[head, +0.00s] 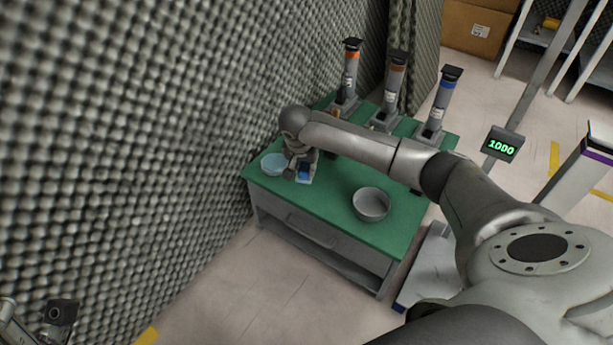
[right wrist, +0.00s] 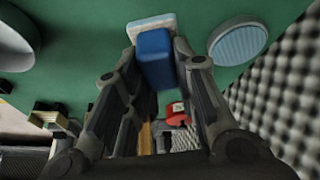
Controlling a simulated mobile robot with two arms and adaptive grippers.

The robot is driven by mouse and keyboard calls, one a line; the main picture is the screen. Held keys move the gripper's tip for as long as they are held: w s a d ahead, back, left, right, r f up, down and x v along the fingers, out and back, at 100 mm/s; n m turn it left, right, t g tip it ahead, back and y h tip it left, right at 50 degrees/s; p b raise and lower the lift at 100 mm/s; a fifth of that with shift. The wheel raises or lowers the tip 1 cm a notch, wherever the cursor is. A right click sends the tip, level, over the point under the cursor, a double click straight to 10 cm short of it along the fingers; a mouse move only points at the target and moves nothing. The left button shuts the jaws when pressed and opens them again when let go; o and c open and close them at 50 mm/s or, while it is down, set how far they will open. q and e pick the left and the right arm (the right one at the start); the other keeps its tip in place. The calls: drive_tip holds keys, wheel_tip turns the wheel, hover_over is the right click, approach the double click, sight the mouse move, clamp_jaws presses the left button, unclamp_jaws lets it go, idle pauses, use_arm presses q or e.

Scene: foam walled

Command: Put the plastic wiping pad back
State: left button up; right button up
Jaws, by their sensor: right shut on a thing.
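The wiping pad has a blue block-shaped handle (right wrist: 154,58) on a pale flat base (right wrist: 150,24). It also shows in the head view (head: 304,174), partly hidden by my gripper, at the left part of the green table top (head: 328,198). My right gripper (right wrist: 155,72) is shut on the blue handle, with one finger on each side of it. The pale base is at or close to the table surface; I cannot tell if it touches. A round light-blue dish (head: 273,164) lies just left of the pad and shows in the right wrist view (right wrist: 238,40).
A metal bowl (head: 370,204) stands on the table's right front. Several grey dispensers with coloured bands (head: 350,75) stand along the back. A foam wall (head: 130,150) borders the table's left. A display reading 1000 (head: 503,145) stands at right. The table's front middle is clear.

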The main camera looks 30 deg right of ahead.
sight(307, 171)
drive_tip(key=shift+w+d+f+b, duration=0.4)
drive_tip(key=shift+d+f, duration=0.15)
drive_tip(key=shift+f, duration=0.25)
wheel_tip(307, 171, down, 3)
drive_tip(key=shift+r+b, duration=0.15)
drive_tip(key=shift+b, duration=0.5)
drive_tip(key=shift+w+f, duration=0.1)
drive_tip(key=shift+f, duration=0.2)
drive_tip(key=shift+r, duration=0.1)
drive_tip(key=o, duration=1)
